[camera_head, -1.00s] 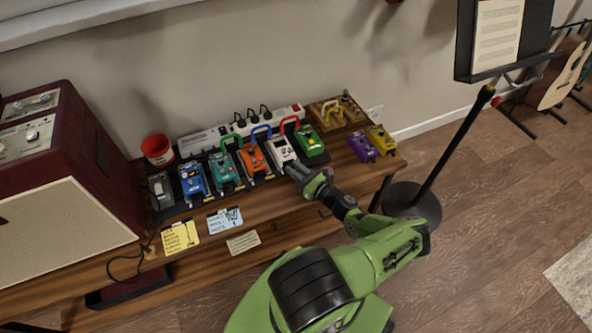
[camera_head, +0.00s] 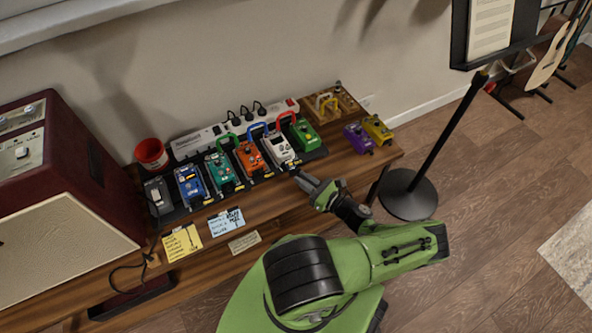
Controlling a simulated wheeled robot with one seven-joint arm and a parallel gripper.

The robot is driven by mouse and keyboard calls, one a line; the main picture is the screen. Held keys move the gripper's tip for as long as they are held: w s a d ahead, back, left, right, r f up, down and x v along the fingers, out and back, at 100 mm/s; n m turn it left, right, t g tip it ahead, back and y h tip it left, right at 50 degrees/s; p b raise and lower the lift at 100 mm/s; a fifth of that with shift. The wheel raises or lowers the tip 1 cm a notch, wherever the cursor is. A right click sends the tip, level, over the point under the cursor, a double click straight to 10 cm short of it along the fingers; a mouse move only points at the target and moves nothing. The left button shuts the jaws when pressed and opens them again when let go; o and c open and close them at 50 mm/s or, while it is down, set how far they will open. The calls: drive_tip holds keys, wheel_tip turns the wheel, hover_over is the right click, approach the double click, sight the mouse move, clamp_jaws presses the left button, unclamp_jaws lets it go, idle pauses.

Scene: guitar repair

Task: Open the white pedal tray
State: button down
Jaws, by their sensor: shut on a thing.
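The white pedal (camera_head: 280,147) stands on the dark pedalboard, between the orange pedal and the green one at the right. A red handle arches behind it. My gripper (camera_head: 298,177) is at the front of the white pedal, low near the bench's front edge. It is shut on the front of the white pedal tray. The fingers hide the held part, and how far out the tray stands is too small to tell.
Blue (camera_head: 191,185), teal (camera_head: 222,172), orange (camera_head: 250,157) and green (camera_head: 305,134) pedals line the board. Purple (camera_head: 358,138) and yellow (camera_head: 377,129) pedals sit at the bench's right end. A music stand (camera_head: 444,130) stands right of my arm. Floor in front is clear.

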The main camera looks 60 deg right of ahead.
drive_tip(key=c, duration=1.4)
unclamp_jaws()
drive_tip(key=shift+a, duration=0.1)
drive_tip(key=shift+s, duration=0.15)
drive_tip(key=s, duration=0.5)
drive_tip(key=s+a, duration=0.1)
drive_tip(key=s, duration=0.4)
drive_tip(key=s+a, duration=0.1)
drive_tip(key=s, duration=0.4)
drive_tip(key=shift+s+a, duration=0.1)
drive_tip(key=shift+s, duration=0.15)
drive_tip(key=shift+w, duration=0.1)
